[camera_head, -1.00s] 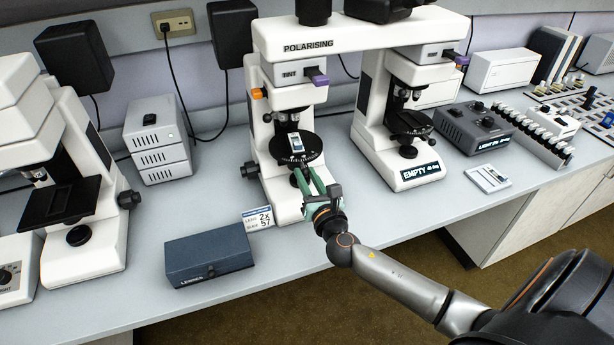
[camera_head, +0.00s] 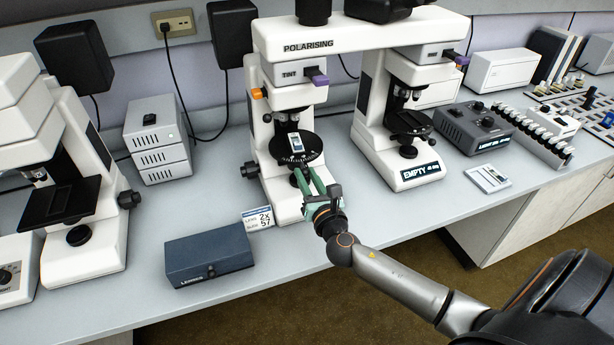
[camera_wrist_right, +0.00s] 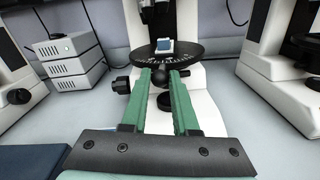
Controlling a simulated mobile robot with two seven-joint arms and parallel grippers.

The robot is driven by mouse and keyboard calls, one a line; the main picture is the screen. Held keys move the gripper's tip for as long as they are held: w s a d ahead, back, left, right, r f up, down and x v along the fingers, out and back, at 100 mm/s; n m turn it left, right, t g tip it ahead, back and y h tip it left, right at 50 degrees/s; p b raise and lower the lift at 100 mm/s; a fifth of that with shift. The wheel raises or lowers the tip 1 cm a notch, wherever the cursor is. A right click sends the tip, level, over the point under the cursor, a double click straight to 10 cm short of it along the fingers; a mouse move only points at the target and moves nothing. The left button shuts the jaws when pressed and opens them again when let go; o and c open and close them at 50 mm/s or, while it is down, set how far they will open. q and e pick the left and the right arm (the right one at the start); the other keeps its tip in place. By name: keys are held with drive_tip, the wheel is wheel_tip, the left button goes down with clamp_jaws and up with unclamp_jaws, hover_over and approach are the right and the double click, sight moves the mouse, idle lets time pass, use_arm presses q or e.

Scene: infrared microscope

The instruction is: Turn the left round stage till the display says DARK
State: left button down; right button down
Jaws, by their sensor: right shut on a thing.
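The left round stage (camera_head: 313,153) is a black disc with a marked rim on the left side of the polarising microscope (camera_head: 270,120). A small slide (camera_head: 296,142) lies on it. My right gripper (camera_head: 303,172) has green fingers reaching in from the front, at the stage's near edge. My left gripper is not in view.
The right round stage (camera_head: 408,124) stands beside, bare. A blue box (camera_head: 208,256) and a lens card (camera_head: 257,219) are at the front left. Another microscope (camera_head: 85,220) stands far left.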

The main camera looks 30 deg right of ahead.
drive_tip(key=shift+s+d, duration=0.1)
drive_tip(key=shift+d, duration=0.25)
drive_tip(key=c, duration=0.7)
unclamp_jaws()
drive_tip(key=b+v, duration=0.1)
drive_tip(key=v, duration=1.1)
drive_tip(key=shift+s+a, duration=0.1)
drive_tip(key=shift+s, duration=0.15)
